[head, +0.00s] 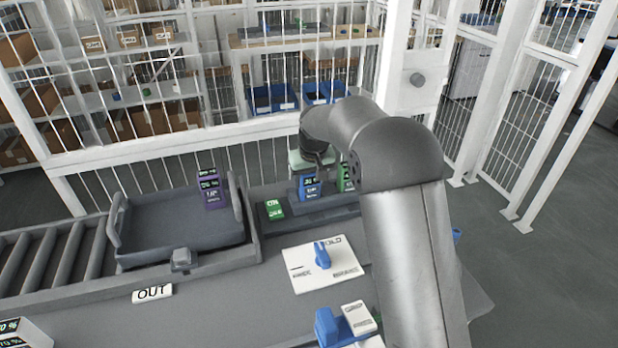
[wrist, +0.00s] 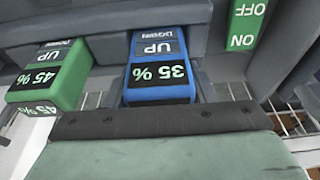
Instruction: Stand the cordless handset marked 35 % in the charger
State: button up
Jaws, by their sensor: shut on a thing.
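The blue handset (head: 309,187) marked 35 % stands upright at the grey stepped block (head: 325,212) near the back of the table. In the wrist view the same handset (wrist: 160,70) shows its 35 % display and UP and DOWN labels, upside down. My gripper (head: 304,164) is at its upper end, shut on it. The contact is hidden behind the finger's dark edge (wrist: 160,121). A green handset (wrist: 48,80) marked 45 % stands beside it, apart from my gripper. I cannot tell for certain which piece is the charger.
A grey tray (head: 180,257) holds a purple handset (head: 210,188). A white panel (head: 310,280) with a blue lever and a blue-and-white unit (head: 348,325) lie nearer. A white fence rail (head: 200,137) runs behind.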

jog(key=shift+f, duration=0.4)
jog(key=o, duration=1.1)
jog(key=b+v, duration=0.1)
jog(key=v, duration=1.1)
jog(key=s+d+m+g, duration=0.1)
jog(key=s+d, duration=0.4)
jog(key=s, duration=0.3)
jog(key=s+d+m, duration=0.1)
jog(key=s+d, duration=0.5)
jog(key=s, duration=0.2)
jog(key=s+d+f, duration=0.2)
jog(key=s+f, duration=0.1)
jog(key=s, duration=0.4)
jog(key=s+d+f+m+g, duration=0.1)
jog(key=s+d+f, duration=0.1)
jog(key=s, duration=0.5)
jog(key=s+d+f+m+h, duration=0.1)
jog(key=s+d+f, duration=0.1)
jog(key=s, duration=0.5)
jog(key=shift+s+f+g, duration=0.1)
jog(key=shift+f+g, duration=0.2)
jog(key=shift+f, duration=0.5)
